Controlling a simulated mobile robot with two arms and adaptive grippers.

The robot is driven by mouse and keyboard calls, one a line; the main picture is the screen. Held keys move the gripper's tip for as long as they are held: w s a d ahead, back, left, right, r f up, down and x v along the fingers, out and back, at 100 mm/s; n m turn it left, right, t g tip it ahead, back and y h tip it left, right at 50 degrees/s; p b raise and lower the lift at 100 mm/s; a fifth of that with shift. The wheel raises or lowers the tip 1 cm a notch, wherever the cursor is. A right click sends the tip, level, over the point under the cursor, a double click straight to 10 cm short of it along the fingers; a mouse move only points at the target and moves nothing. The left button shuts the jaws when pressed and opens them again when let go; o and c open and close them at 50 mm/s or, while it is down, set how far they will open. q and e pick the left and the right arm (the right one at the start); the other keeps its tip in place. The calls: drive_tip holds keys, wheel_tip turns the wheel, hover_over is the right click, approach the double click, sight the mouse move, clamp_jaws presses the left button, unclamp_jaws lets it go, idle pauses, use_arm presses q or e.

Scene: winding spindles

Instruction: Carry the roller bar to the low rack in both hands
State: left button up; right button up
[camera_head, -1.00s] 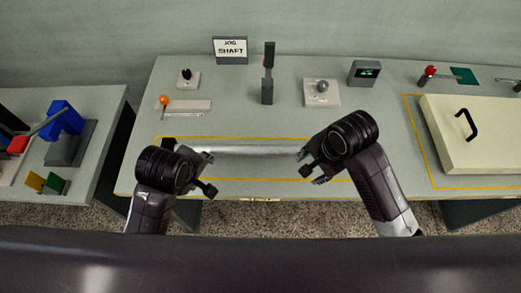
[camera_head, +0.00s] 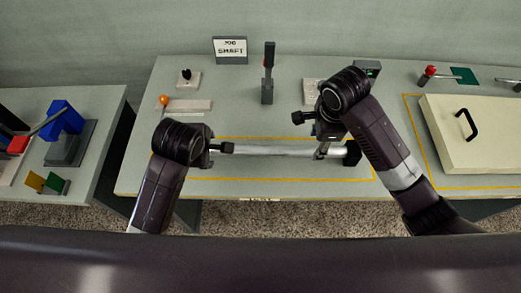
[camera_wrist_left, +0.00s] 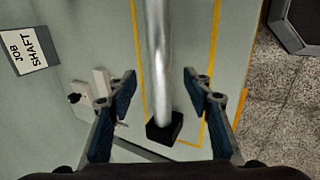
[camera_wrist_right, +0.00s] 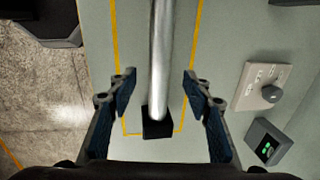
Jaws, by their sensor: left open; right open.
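The roller bar (camera_head: 265,150), a silver rod, lies left to right on the table inside a yellow outline. A black end block (camera_head: 353,153) shows at its right end; the left end is hidden under my left gripper in the head view. My left gripper (camera_head: 218,149) is open over the left part of the bar. In the left wrist view the bar (camera_wrist_left: 158,60) runs between the open fingers, near a black end block (camera_wrist_left: 164,127). My right gripper (camera_head: 314,134) is open above the right part. In the right wrist view the bar (camera_wrist_right: 159,60) lies between its fingers. The low rack is not identifiable.
A JOB SHAFT sign (camera_head: 230,49) and an upright grey lever (camera_head: 268,75) stand behind the bar. A cream box with a black handle (camera_head: 478,132) sits at the right. A side table at left carries a blue part (camera_head: 66,118).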

sight(212, 150)
use_arm(q)
drive_tip(key=x, duration=0.7)
use_arm(e)
drive_tip(key=f, duration=0.4)
drive_tip(key=w+f, duration=0.1)
drive_tip(key=f, duration=0.2)
use_arm(q)
clamp_jaws()
use_arm(e)
clamp_jaws()
use_arm(q)
drive_tip(key=shift+w+r, duration=0.15)
drive_tip(key=shift+r, duration=0.05)
use_arm(e)
drive_tip(key=shift+w+r, duration=0.15)
drive_tip(key=shift+r, duration=0.05)
